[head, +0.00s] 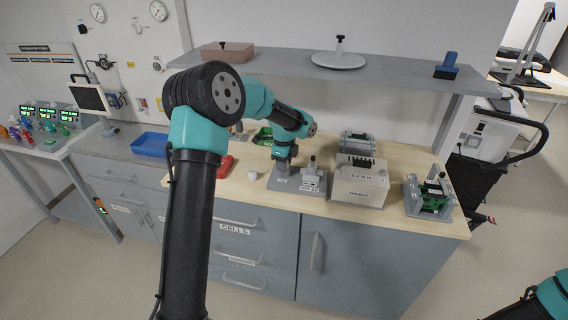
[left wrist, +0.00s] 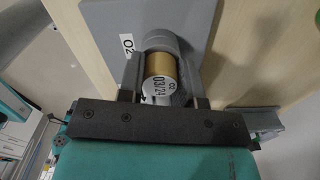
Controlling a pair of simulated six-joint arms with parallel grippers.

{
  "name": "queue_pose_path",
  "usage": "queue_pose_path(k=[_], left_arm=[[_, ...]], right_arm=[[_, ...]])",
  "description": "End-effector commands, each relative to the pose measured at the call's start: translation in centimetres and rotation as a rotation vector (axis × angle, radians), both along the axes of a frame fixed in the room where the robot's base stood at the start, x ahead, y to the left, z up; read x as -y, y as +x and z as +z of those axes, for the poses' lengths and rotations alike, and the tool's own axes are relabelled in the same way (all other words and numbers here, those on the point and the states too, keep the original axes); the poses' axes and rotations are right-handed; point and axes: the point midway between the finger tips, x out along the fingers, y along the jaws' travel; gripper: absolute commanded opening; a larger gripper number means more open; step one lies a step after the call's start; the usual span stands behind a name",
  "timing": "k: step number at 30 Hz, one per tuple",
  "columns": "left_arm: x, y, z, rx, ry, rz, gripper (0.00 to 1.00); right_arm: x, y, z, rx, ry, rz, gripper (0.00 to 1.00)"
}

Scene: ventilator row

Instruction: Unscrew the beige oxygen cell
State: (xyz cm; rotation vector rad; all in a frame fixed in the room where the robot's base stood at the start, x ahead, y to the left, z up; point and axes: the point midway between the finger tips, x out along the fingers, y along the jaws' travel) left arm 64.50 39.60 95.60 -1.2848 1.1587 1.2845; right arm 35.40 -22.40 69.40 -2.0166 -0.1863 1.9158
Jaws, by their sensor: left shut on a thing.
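The beige oxygen cell (left wrist: 161,68) shows in the left wrist view as a short tan cylinder with a white end label reading 03/24. It sits against a grey round socket on a grey plate (left wrist: 95,18) marked O2. My left gripper (left wrist: 165,88) is shut on the cell, one finger on each side. In the head view my left gripper (head: 283,165) is over the grey fixture (head: 285,182) on the bench, and the cell is hidden there by the gripper. Part of my right arm shows at the lower right, but its gripper is out of view.
A beige box (head: 358,186) stands just right of the fixture, with a green board in a grey holder (head: 430,197) further right. A grey shelf (head: 400,76) runs above the bench.

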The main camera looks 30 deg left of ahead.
Motion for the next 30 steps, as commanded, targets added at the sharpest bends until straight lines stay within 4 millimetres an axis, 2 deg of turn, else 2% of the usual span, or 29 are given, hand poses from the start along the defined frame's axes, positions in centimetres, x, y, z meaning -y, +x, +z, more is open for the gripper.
queue_pose_path(k=[16, 30], left_arm=[[0.0, 0.0, 0.02, 0.0, 0.0, 0.469, 0.11], [0.0, 0.0, 0.07, 0.0, 0.0, 0.502, 0.11]], right_arm=[[0.0, 0.0, 0.0, 0.0, 0.0, 0.0, 0.43], [0.0, 0.0, 0.0, 0.0, 0.0, 0.0, 0.43]])
